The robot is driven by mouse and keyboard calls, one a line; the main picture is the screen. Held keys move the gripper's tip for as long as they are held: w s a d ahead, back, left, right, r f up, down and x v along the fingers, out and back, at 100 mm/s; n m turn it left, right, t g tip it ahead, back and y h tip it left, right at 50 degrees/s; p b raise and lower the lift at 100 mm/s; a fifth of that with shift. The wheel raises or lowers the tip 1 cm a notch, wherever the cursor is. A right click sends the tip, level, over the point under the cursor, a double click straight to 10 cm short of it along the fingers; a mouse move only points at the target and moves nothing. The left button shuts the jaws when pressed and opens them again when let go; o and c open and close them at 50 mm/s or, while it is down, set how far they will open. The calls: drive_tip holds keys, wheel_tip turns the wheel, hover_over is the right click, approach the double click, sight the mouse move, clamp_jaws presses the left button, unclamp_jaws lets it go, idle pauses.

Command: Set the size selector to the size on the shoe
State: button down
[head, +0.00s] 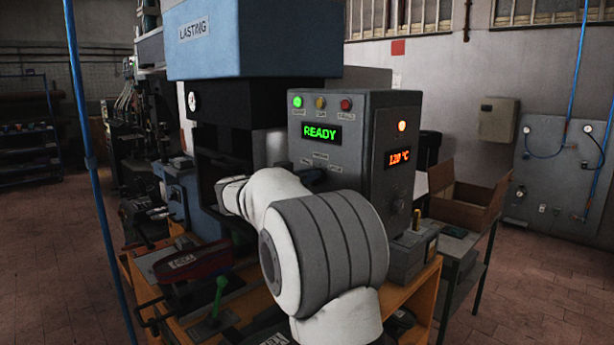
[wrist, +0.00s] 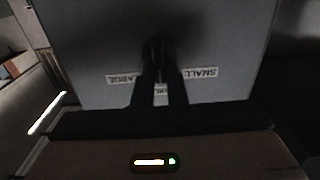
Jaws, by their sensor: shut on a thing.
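In the wrist view, the size selector (wrist: 158,47) is a dark knob on a grey panel, in shadow. My gripper (wrist: 160,75) is shut on it, with its two dark fingers reaching up the picture. Upside-down labels read LARGE to the left and SMALL to the right. A middle label is mostly hidden by the fingers. Exactly where the knob points is too dark to tell. In the head view, a dark red shoe-like piece (head: 197,266) lies at the left of the bench with a pale label, too small to read. My arm hides the selector and fingers there.
The blue LASTING press head (head: 250,45) stands above. The grey control box (head: 355,120) shows a green READY and a red temperature display. A green-handled lever (head: 219,292) rises from the wooden bench. A cardboard box (head: 465,200) stands at the right.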

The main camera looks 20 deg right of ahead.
drive_tip(key=shift+f+n+b, duration=0.1)
drive_tip(key=shift+n+b, duration=0.2)
drive_tip(key=shift+b, duration=0.25)
drive_tip(key=n+b, duration=0.1)
drive_tip(key=n, duration=0.1)
drive_tip(key=n+b, duration=0.2)
drive_tip(key=n, duration=0.1)
drive_tip(key=n+b, duration=0.2)
drive_tip(key=n, duration=0.1)
drive_tip(key=shift+w+a+f, duration=0.1)
drive_tip(key=shift+w+a, duration=0.05)
drive_tip(key=shift+w, duration=0.2)
drive_tip(key=shift+n, duration=0.3)
drive_tip(key=c, duration=1.5)
unclamp_jaws()
drive_tip(key=shift+o, duration=0.2)
drive_tip(key=shift+a, duration=0.1)
